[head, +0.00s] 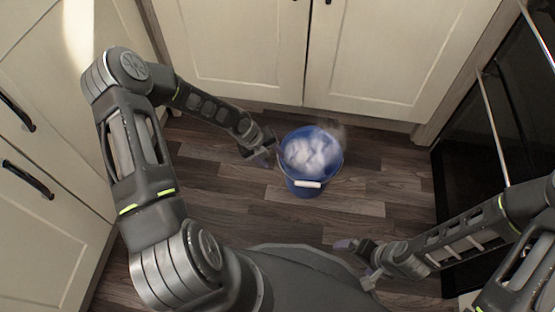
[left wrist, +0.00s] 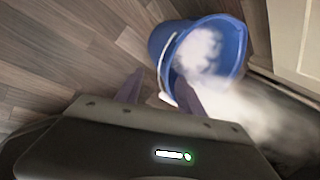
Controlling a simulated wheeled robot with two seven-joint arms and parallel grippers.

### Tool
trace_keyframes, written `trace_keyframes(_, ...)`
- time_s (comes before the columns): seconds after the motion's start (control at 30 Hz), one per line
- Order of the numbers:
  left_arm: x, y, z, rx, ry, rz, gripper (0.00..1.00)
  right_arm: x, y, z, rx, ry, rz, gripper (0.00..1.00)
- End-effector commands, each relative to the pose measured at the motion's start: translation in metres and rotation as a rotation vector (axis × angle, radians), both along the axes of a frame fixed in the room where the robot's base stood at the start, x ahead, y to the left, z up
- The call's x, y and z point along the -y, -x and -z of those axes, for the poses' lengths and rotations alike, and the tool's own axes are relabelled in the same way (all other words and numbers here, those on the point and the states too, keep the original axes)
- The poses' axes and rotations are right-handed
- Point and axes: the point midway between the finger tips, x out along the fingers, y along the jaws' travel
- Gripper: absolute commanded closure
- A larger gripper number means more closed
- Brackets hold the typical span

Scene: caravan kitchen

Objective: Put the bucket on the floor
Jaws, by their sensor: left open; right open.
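A blue bucket (head: 303,184) with a white handle grip stands upright on the wooden floor (head: 370,190), in front of the cream cabinets. Whitish foam or steam fills its top. The bucket (left wrist: 236,50) also shows in the left wrist view, just beyond the fingers. My left gripper (head: 266,152) is open beside the bucket's left rim; I cannot tell whether a finger touches it. The left wrist view shows the two fingers (left wrist: 158,90) apart, with the white handle near the right one. My right gripper (head: 358,258) is open and empty, low over the floor, right of and nearer than the bucket.
Cream cabinet doors (head: 375,60) close off the far side, and drawers with black handles (head: 28,175) stand at left. A dark oven front (head: 480,130) with a metal rail is at right. Bare floor lies around the bucket, mostly to its right.

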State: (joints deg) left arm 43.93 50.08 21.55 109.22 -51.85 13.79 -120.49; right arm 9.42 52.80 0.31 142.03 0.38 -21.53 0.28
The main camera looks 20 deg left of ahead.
Motion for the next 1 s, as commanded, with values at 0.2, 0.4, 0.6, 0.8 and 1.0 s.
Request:
trace_keyframes(0.2,-0.007,0.005,-0.023,0.002,0.001,0.000,0.55,0.000,0.002,-0.013,-0.007,-0.001,-0.003,0.00)
trace_keyframes(0.4,-0.007,0.005,-0.024,0.002,0.001,0.000,0.55,0.000,0.003,-0.012,-0.007,-0.001,-0.003,0.00)
trace_keyframes(0.6,-0.007,0.005,-0.024,0.003,0.000,0.000,0.55,0.000,0.003,-0.012,-0.007,-0.001,-0.003,0.00)
trace_keyframes(0.8,-0.007,0.005,-0.024,0.003,0.000,0.000,0.55,0.000,0.003,-0.012,-0.007,-0.001,-0.003,0.00)
trace_keyframes(1.0,0.006,0.009,-0.023,-0.021,0.035,-0.054,0.55,0.000,0.003,-0.012,-0.007,-0.001,-0.003,0.00)
